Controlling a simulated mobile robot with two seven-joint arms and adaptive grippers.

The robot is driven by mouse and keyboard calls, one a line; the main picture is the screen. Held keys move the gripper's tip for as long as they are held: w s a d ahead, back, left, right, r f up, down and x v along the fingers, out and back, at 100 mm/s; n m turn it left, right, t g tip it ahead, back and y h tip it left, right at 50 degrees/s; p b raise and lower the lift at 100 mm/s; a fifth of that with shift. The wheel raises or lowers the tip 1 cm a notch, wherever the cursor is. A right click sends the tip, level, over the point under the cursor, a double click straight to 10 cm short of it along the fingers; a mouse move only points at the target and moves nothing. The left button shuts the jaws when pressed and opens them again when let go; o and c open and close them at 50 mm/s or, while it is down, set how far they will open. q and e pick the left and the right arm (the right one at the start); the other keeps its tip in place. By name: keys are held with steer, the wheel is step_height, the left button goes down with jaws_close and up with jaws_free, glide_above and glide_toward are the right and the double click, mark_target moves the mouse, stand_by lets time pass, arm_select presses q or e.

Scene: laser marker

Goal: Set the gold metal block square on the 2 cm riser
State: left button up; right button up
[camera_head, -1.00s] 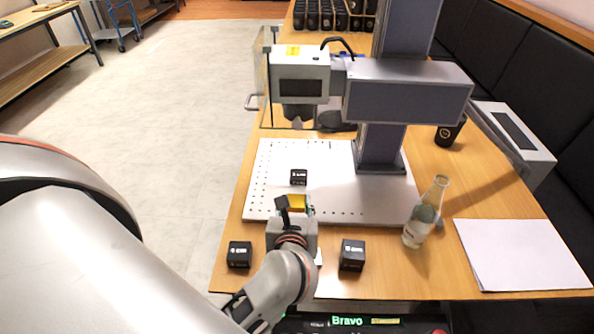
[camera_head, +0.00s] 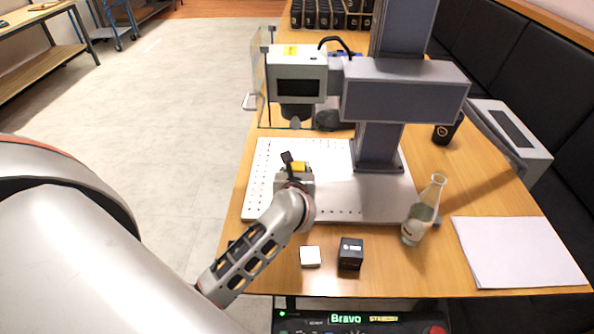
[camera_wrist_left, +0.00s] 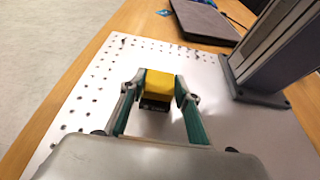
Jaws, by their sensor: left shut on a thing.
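The gold metal block (camera_head: 299,167) is between the fingers of my left gripper (camera_head: 292,168), over the white perforated plate. In the left wrist view the gold block (camera_wrist_left: 158,82) sits between both fingertips of the gripper (camera_wrist_left: 158,84), which is shut on it. A black block (camera_wrist_left: 154,104), the riser on the plate, shows just below the gold block there. I cannot tell whether the two touch or whether the gold block is square on it. In the head view this riser is hidden by my gripper. My right gripper is not in view.
The marker's head (camera_head: 298,85) hangs beyond my gripper, with its column (camera_head: 378,148) to the right. A black block (camera_head: 351,253) and a small white-topped block (camera_head: 310,256) stand near the front edge. A glass bottle (camera_head: 424,212) and paper (camera_head: 515,250) are at right.

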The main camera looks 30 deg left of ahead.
arm_select(q)
steer(key=shift+f, duration=0.4)
steer(key=shift+f, duration=0.2)
steer(key=o, duration=1.1)
steer(key=shift+o, duration=0.2)
steer(key=shift+r, duration=0.3)
steer(key=v, duration=1.2)
steer(key=shift+f, duration=0.1)
